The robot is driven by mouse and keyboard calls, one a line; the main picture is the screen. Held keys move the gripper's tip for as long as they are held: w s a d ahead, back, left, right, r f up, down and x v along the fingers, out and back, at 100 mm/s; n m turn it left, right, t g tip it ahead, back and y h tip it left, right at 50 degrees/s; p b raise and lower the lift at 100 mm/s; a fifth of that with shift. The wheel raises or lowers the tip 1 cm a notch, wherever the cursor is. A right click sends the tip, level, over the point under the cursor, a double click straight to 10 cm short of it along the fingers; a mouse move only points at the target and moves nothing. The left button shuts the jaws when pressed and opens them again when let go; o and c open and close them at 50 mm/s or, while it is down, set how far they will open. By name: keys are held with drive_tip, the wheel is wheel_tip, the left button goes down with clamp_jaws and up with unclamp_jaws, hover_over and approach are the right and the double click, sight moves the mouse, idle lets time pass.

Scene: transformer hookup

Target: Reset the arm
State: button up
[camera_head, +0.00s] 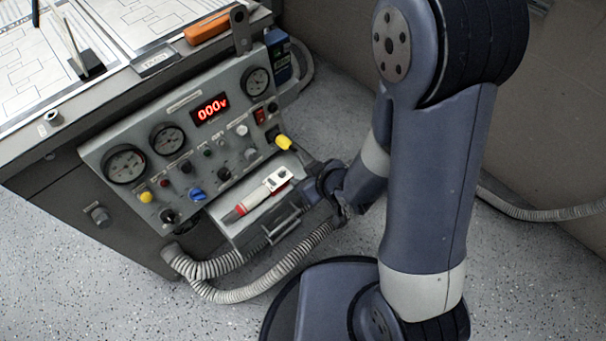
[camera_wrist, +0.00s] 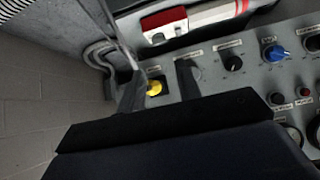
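My arm reaches down in the head view to a grey control panel (camera_head: 205,150) on the side of a bench. My gripper (camera_wrist: 161,68) shows in the wrist view as two dark fingers standing apart with nothing held between them. A yellow knob or plug (camera_wrist: 154,88) in a black square mount shows between the fingers, on the panel behind them. In the head view the yellow part (camera_head: 284,142) is at the panel's right end, close to my gripper (camera_head: 303,165). The fingertips are small and partly hidden there, so I cannot tell whether they touch it.
A red and white handheld device (camera_head: 264,192) lies on a shelf below the panel. A red display (camera_head: 210,108) reads 000v. Ribbed hoses (camera_head: 250,285) loop under the shelf. An orange tool (camera_head: 207,28) and paper diagrams (camera_head: 35,60) lie on the bench. Floor is clear at lower left.

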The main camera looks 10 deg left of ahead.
sight(282, 173)
drive_tip(key=b+x, duration=0.3)
drive_tip(key=x, duration=0.7)
drive_tip(key=shift+a+f, duration=0.1)
drive_tip(key=shift+f, duration=0.25)
drive_tip(key=shift+w+a, duration=0.1)
drive_tip(key=shift+w, duration=0.15)
drive_tip(key=shift+r+n+p, duration=0.1)
drive_tip(key=shift+n+p, duration=0.2)
drive_tip(key=shift+p, duration=0.3)
drive_tip(key=shift+s+b, duration=0.1)
drive_tip(key=shift+b, duration=0.45)
